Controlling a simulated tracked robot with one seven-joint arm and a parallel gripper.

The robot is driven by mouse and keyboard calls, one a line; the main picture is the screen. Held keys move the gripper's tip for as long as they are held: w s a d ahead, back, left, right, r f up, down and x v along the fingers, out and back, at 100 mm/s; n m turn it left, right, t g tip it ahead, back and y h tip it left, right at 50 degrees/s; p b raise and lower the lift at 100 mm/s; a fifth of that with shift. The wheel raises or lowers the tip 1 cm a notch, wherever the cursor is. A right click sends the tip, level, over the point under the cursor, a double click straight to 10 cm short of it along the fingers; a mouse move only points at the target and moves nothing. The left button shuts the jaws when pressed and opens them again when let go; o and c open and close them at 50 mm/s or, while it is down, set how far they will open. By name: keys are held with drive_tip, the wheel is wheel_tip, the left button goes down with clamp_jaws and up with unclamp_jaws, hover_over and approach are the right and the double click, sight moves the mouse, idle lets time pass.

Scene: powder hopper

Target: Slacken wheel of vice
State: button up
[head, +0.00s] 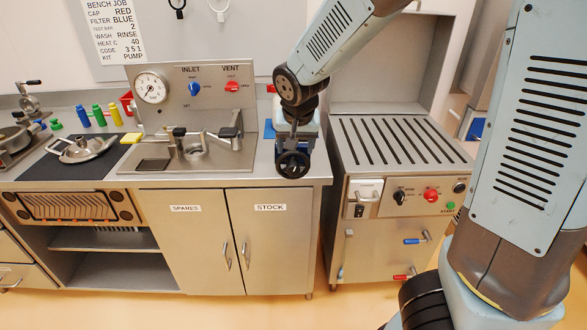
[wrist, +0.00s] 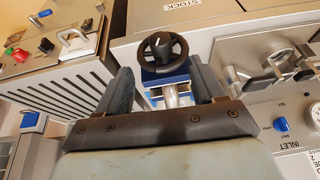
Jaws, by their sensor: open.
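The vice's wheel (head: 293,163) is a small black spoked handwheel at the front right edge of the steel bench. In the wrist view the wheel (wrist: 162,47) faces me, centred just past the fingertips, with the blue vice body (wrist: 176,75) and a pale metal shaft behind it. My gripper (head: 295,133) is above and behind the wheel in the head view and hides most of the vice. In the wrist view my gripper (wrist: 162,75) is open, one finger on each side of the wheel's line. I see no clear contact with the wheel.
A gauge panel (head: 205,100) with inlet and vent knobs and a clamp fixture stand left of the vice. A slatted steel cabinet (head: 395,140) with knobs and coloured levers stands to the right, across a gap. Cupboard doors (head: 270,235) lie below; the floor in front is clear.

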sight(293, 168)
drive_tip(key=shift+x, duration=5.7)
drive_tip(key=shift+c, duration=0.2)
drive_tip(key=c, duration=1)
drive_tip(key=shift+a+h, duration=0.1)
drive_tip(key=shift+h, duration=0.2)
drive_tip(key=shift+h, duration=0.3)
drive_tip(key=o, duration=1)
drive_tip(key=shift+o, duration=0.2)
